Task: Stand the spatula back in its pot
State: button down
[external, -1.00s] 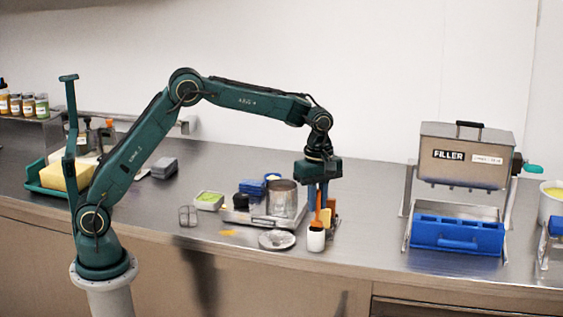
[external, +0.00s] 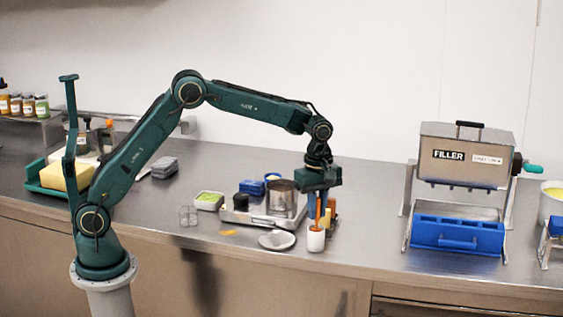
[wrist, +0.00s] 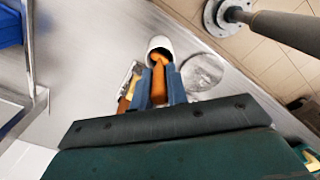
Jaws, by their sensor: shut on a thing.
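The orange spatula (external: 318,209) is upright between the blue fingers of my gripper (external: 317,214), which is shut on it. The white pot (external: 316,241) stands on the counter directly below. In the wrist view the spatula (wrist: 158,82) lies between the two fingers (wrist: 159,92), and its far end reaches into the mouth of the pot (wrist: 161,44). How deep it sits inside is hidden by the pot wall.
A round metal dish (external: 277,240) stands just left of the pot. Behind it are a tray with a metal can (external: 281,199) and dark and blue containers. Bare counter (external: 370,225) lies to the right, before the blue-fronted filler (external: 457,234).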

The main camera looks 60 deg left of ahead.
jog(key=shift+f, duration=0.45)
jog(key=c, duration=0.8)
grip_release()
jog(key=shift+r, duration=0.15)
jog(key=shift+r, duration=3.35)
